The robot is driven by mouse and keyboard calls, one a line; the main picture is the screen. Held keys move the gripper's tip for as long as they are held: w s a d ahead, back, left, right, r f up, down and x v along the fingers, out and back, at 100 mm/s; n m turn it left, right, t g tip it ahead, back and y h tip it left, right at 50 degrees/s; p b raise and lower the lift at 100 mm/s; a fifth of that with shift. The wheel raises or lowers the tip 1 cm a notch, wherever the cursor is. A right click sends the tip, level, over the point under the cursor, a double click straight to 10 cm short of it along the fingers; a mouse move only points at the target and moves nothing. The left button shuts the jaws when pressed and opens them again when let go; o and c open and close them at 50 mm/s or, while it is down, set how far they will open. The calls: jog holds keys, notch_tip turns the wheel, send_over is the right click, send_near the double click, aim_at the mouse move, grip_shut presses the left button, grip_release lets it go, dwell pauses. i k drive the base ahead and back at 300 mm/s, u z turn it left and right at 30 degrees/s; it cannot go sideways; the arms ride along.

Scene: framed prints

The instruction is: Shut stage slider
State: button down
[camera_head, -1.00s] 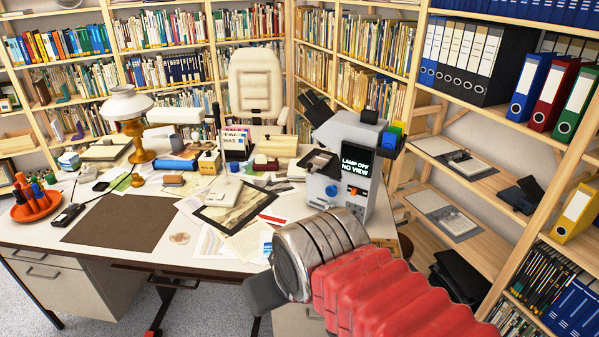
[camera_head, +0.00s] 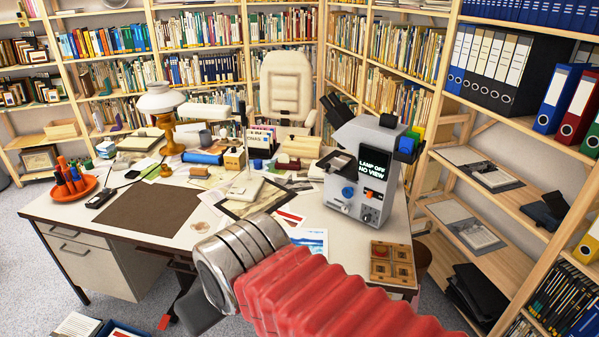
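A grey microscope-like device (camera_head: 396,180) stands at the desk's right end. Its screen (camera_head: 373,172) reads "LAMP OFF NO VIEW". A blue knob (camera_head: 347,192) and small controls (camera_head: 370,215) are on its front. A dark flat plate (camera_head: 336,163), perhaps the stage, juts out at its left. I cannot make out which part is the stage slider or how it stands. My red-sleeved arm with its metal wrist is in front of the desk's near edge. A dark grey part of my gripper (camera_head: 196,312) shows beyond the wrist, apart from the device; its fingertips cannot be made out.
A wooden compartment tray (camera_head: 393,264) sits at the desk's front right corner, below the device. Papers and prints (camera_head: 245,196) clutter the desk middle. A brown mat (camera_head: 148,212) lies clear at left. Shelves (camera_head: 478,200) stand close on the right.

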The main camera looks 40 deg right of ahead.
aim_at(339, 163)
jog(key=u, duration=1.1)
jog(key=k, duration=1.1)
jog(key=z, duration=1)
jog(key=i, duration=0.9)
